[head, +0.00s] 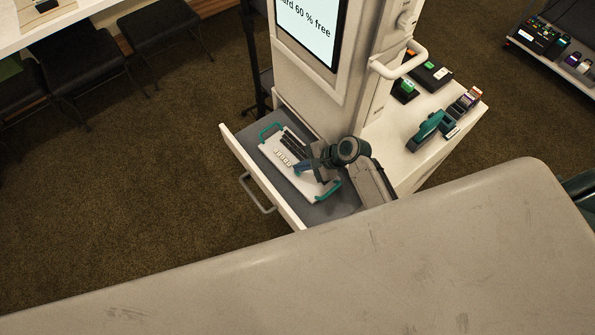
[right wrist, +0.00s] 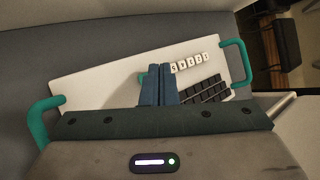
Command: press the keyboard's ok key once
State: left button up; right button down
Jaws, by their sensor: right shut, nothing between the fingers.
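The keyboard (head: 320,191) is a white board with a teal handle at each end, lying in the pulled-out drawer. It also shows in the right wrist view (right wrist: 100,85), with rows of black keys (right wrist: 205,90) and a row of white lettered keys (right wrist: 190,63). My right gripper (head: 301,167) is over the keyboard, its blue fingers shut and empty. In the right wrist view the fingertips (right wrist: 160,68) end beside the white keys. A small teal patch (right wrist: 143,77) shows at the fingers' left side, mostly hidden. I cannot read an ok key or tell whether the fingertips touch the board. My left gripper is out of view.
The drawer (head: 262,178) has raised walls and a front handle, and sits under a booth with a lit screen (head: 312,28). A white side shelf (head: 405,140) with small devices stands at the right. A bare grey surface (head: 330,270) fills the foreground.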

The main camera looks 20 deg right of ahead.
aim_at(301, 174)
jog(key=shift+f, duration=0.1)
dwell(0.3)
jog(key=shift+f, duration=0.3)
jog(key=shift+f, duration=0.35)
dwell(0.5)
jog(key=shift+r, duration=0.1)
jog(key=shift+r+p, duration=0.65)
jog(key=shift+p, duration=0.4)
jog(key=shift+r, duration=0.15)
notch_tip(301, 174, up, 5)
jog(key=p, duration=0.5)
